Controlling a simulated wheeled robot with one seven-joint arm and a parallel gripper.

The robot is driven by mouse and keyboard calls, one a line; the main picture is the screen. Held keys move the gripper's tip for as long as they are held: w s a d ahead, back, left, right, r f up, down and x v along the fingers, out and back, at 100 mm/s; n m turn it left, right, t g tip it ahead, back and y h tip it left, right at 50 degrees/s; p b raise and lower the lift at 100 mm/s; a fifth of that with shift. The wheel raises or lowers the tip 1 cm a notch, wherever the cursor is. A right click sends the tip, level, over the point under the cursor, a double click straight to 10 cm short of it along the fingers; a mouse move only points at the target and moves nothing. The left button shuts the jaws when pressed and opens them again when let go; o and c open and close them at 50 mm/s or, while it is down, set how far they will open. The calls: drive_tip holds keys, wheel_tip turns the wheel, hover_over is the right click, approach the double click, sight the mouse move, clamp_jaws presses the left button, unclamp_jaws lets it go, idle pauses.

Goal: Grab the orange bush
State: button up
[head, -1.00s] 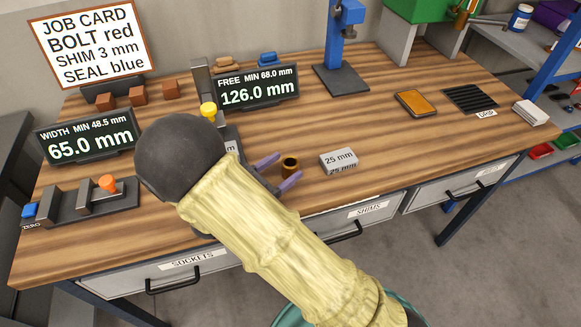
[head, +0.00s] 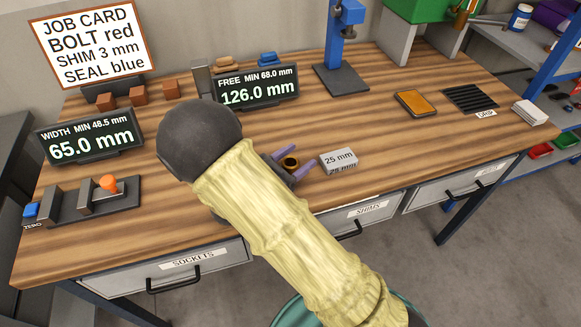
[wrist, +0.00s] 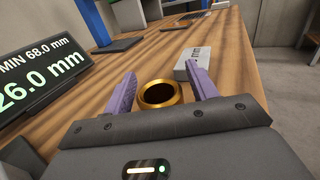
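The bush is a small orange-brown, hollow ring (head: 290,163) standing on the wooden bench, left of the 25 mm block. It also shows in the wrist view, where the bush (wrist: 160,94) has a bright gold-orange rim and a dark bore. My gripper (head: 295,162) is open, with its purple fingers on either side of the bush. In the wrist view my gripper (wrist: 162,84) has one finger left and one right of the bush. The left finger looks very near its rim, and a small gap shows on the right. Contact cannot be told. My arm hides part of the bench.
A grey 25 mm block (head: 338,160) stands close to the right of the bush. A width gauge with an orange knob (head: 108,184) is at left, and display signs (head: 256,88) stand behind. An orange-topped tray (head: 416,103) lies right. Bench between block and tray is clear.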

drive_tip(key=c, duration=1.1)
drive_tip(key=shift+r, duration=0.1)
wheel_tip(320, 180, up, 10)
drive_tip(key=shift+f+p, duration=0.1)
drive_tip(key=shift+p, duration=0.2)
